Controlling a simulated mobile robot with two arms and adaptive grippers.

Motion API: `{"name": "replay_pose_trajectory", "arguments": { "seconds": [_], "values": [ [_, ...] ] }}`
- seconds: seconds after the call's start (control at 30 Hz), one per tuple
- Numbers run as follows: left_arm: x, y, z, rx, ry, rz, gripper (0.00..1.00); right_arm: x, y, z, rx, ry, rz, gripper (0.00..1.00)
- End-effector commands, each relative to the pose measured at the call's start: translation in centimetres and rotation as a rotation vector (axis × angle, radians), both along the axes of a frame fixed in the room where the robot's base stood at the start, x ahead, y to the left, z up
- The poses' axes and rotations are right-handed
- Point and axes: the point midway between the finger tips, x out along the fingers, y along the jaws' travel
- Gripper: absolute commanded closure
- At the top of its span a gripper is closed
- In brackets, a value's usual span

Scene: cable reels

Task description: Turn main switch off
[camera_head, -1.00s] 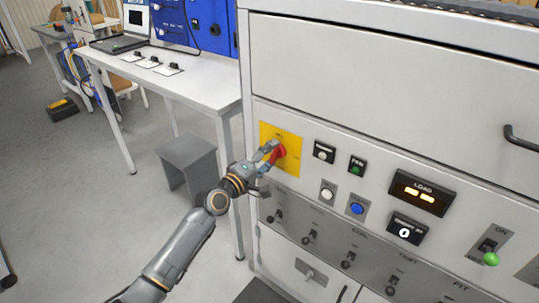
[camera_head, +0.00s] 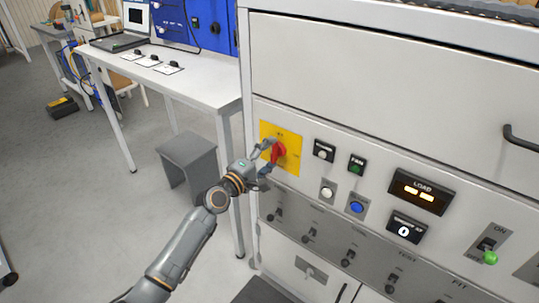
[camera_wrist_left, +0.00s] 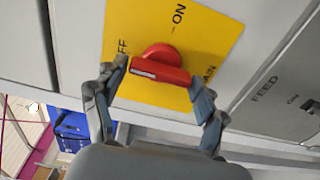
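The main switch is a red rotary handle (camera_head: 278,153) on a yellow plate (camera_head: 294,140) on the cabinet front. In the left wrist view the red handle (camera_wrist_left: 160,68) lies roughly crosswise, with "ON" above it and a partly covered "OFF" label at its left. My left gripper (camera_head: 265,160) is just left of the handle in the head view. In the left wrist view my left gripper (camera_wrist_left: 160,80) is open, with one finger near each end of the handle. I cannot tell whether either finger touches it. My right gripper is out of view.
Toggle switches (camera_head: 308,237) line the panel below. A grey stool (camera_head: 188,162) and a white table (camera_head: 190,80) stand left.

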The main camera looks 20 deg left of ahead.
Motion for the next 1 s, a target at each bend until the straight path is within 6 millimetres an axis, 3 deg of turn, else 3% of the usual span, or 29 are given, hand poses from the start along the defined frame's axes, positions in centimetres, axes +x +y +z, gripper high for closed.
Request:
{"name": "replay_pose_trajectory", "arguments": {
  "seconds": [0.47,1.0],
  "values": [
    [-0.5,0.2,-0.1,0.004,0.001,0.000,0.12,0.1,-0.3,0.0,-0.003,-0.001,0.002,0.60],
    [-9.8,3.6,-0.2,0.005,0.001,0.000,0.12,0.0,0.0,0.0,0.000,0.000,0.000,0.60]
  ]
}}
